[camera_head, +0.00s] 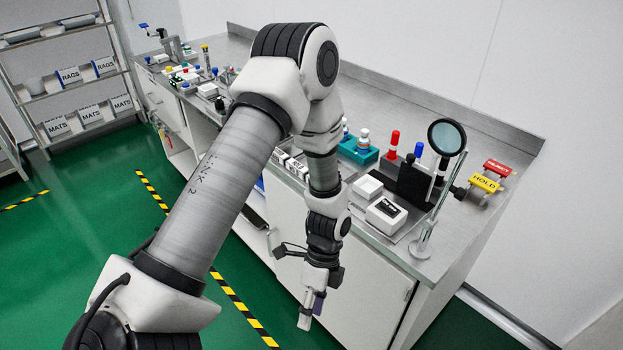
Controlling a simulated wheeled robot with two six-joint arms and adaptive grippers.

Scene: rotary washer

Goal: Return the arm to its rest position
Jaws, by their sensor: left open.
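My left arm reaches in from the lower left, bends at a high elbow, and hangs down in front of the steel bench (459,104). My left gripper (306,318) points downward in front of the white cabinet doors, below the bench top's front edge. It is open, and I see nothing held between its fingers. The arm hides the middle of the bench. My right gripper is not in view.
Shelves (67,75) stand at the left. Green floor (95,190) with striped tape is clear there.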

